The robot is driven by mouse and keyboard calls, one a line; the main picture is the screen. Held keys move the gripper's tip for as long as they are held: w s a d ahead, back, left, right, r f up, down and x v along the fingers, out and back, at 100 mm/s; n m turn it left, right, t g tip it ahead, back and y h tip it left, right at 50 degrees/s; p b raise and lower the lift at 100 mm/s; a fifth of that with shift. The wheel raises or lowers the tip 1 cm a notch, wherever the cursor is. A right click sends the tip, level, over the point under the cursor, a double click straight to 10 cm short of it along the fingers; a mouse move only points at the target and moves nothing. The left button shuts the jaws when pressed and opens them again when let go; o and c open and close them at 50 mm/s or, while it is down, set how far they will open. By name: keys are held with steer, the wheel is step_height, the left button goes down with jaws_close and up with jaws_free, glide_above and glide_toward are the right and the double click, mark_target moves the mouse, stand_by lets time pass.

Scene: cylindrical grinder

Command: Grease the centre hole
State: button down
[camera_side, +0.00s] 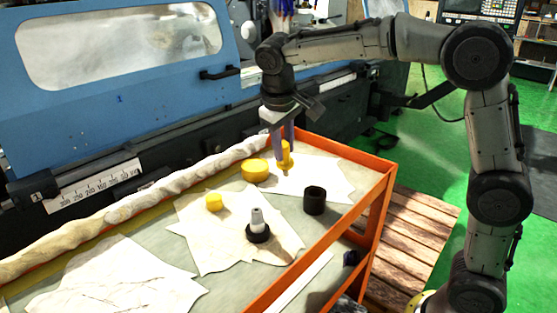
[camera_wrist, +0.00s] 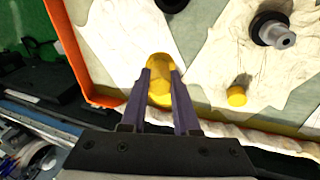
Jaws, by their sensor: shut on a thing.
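My gripper (camera_side: 284,155) points down over the back right of the tray, with its purple-grey fingers shut on a slim yellow tool (camera_side: 287,161). The tool's lower end is just above or on the white paper; I cannot tell which. In the wrist view, a yellow shape (camera_wrist: 160,88) shows between the fingers. A round yellow pot (camera_side: 255,170) is just left of the gripper. A grey stepped part with a black collar (camera_side: 258,228) stands upright on paper nearer the front; it also shows in the wrist view (camera_wrist: 275,32).
A black hollow cylinder (camera_side: 314,200) stands right of the grey part. A small yellow cap (camera_side: 214,202) lies to its left. The orange tray rim (camera_side: 340,212) bounds the right side. A rolled cloth (camera_side: 150,195) lies along the back, before the blue grinder (camera_side: 120,90).

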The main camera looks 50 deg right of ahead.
steer(key=s+a+r+y, duration=0.1)
steer(key=s+a+r, duration=0.1)
steer(key=a+r, duration=0.2)
steer(key=s+a+r+g+y, duration=0.1)
steer(key=s+a+r+y, duration=0.1)
steer(key=a+r, duration=0.3)
steer(key=a, duration=0.4)
steer(key=shift+s+a+g, duration=0.2)
steer(key=shift+s+g, duration=0.1)
steer(key=shift+s, duration=0.05)
steer(key=shift+f, duration=2.6)
steer(key=shift+f, duration=0.4)
steer(key=shift+s+f, duration=0.1)
steer(key=shift+s, duration=0.2)
steer(key=shift+w, duration=0.15)
steer(key=shift+w, duration=0.45)
